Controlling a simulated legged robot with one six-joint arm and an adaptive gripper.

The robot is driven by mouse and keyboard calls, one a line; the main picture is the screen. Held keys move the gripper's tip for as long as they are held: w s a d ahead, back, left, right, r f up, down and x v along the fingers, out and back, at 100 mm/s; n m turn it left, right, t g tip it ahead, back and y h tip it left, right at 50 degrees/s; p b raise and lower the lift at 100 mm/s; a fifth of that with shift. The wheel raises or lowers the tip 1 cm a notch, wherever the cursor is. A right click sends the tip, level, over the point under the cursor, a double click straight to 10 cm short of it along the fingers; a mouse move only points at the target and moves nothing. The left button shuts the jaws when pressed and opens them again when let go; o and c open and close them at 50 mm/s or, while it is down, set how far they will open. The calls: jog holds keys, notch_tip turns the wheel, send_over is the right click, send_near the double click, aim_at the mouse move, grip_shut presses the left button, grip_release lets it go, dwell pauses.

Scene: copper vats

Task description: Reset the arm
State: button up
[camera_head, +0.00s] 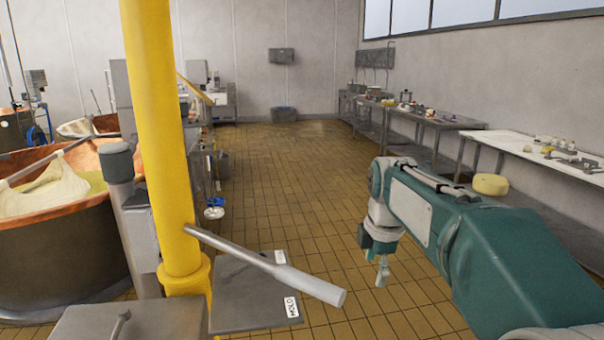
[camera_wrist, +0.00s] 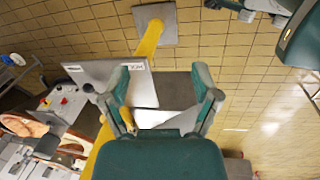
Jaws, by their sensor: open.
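My arm, teal with a pale panel, reaches in from the right in the head view. My gripper (camera_head: 383,272) hangs at its end, pointing down over the tiled floor, to the right of the yellow post (camera_head: 160,130). In the wrist view my gripper (camera_wrist: 162,85) is open, with its two teal fingers spread apart. I see nothing held between them. The grey plate with a white label (camera_wrist: 110,78) and the yellow post (camera_wrist: 148,42) show beyond the fingers, apart from them as far as I can tell.
A copper vat (camera_head: 60,250) with pale contents stands at left. A grey lever (camera_head: 265,265) sticks out from the post. A white-topped table (camera_head: 530,148) and a metal table (camera_head: 425,121) line the right wall. The tiled floor (camera_head: 290,180) between is clear.

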jog(key=s+f+m+t, duration=0.2)
jog(key=s+f+m, duration=0.1)
jog(key=s+m, duration=0.6)
jog(key=s+d+f+m+t, duration=0.1)
jog(key=s+f+m, duration=0.1)
jog(key=s+m, duration=0.8)
jog(key=s, duration=0.5)
jog(key=shift+s+f+t, duration=0.15)
jog(key=shift+f+t, duration=0.25)
